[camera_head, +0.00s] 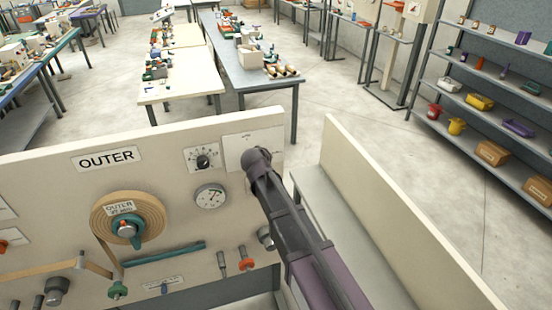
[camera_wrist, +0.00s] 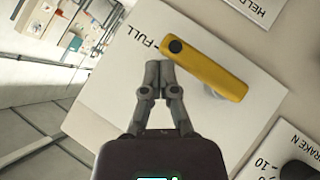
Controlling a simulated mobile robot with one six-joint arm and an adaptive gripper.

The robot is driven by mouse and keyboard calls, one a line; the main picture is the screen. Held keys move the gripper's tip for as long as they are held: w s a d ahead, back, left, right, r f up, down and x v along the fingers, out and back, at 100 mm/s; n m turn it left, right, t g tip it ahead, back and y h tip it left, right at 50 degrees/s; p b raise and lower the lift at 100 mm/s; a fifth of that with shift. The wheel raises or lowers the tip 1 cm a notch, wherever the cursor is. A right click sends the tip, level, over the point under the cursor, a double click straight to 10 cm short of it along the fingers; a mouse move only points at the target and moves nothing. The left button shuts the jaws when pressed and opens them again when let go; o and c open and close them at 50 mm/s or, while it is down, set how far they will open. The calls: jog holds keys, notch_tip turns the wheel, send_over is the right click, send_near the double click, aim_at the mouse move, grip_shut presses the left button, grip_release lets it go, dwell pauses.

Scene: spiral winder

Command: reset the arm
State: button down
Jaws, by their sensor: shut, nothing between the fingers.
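My gripper (camera_wrist: 160,72) is shut and empty in the wrist view. Its fingertips are just beside a yellow lever (camera_wrist: 205,57) with a dark pivot, on a white plate (camera_wrist: 112,82) marked FULL. I cannot tell whether the fingers touch the lever or plate. In the head view my dark and purple arm reaches over the right part of the winder panel (camera_head: 50,165); the gripper cannot be made out there. The panel carries a tan roll (camera_head: 98,222) labelled OUTER, with a teal hub, a round gauge (camera_head: 210,197) and a black knob (camera_head: 203,161).
A teal bar (camera_head: 162,254) and several small knobs sit low on the panel. A tan upright board (camera_head: 385,215) stands to the right of my arm. Beyond are work tables (camera_head: 180,75) with parts and shelves (camera_head: 495,125) at right. Open floor (camera_head: 345,115) lies between.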

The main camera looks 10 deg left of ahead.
dwell(0.5)
jog(key=shift+d, duration=0.15)
jog(key=s+d+f+m+g+h, duration=0.1)
jog(key=s+d+f+m+g, duration=0.15)
jog(key=d, duration=0.95)
jog(key=s+d+f+m+g+h, duration=0.1)
jog(key=s+d+f+m+g, duration=0.15)
jog(key=d, duration=0.95)
jog(key=s+d+f+m+g+y, duration=0.25)
jog(key=s+d+m+g, duration=0.25)
jog(key=s+d, duration=0.95)
notch_tip(320, 180, down, 16)
jog(key=s+g+b, duration=0.1)
jog(key=b, duration=1.4)
jog(key=shift+d+h, duration=0.45)
jog(key=shift+r, duration=0.15)
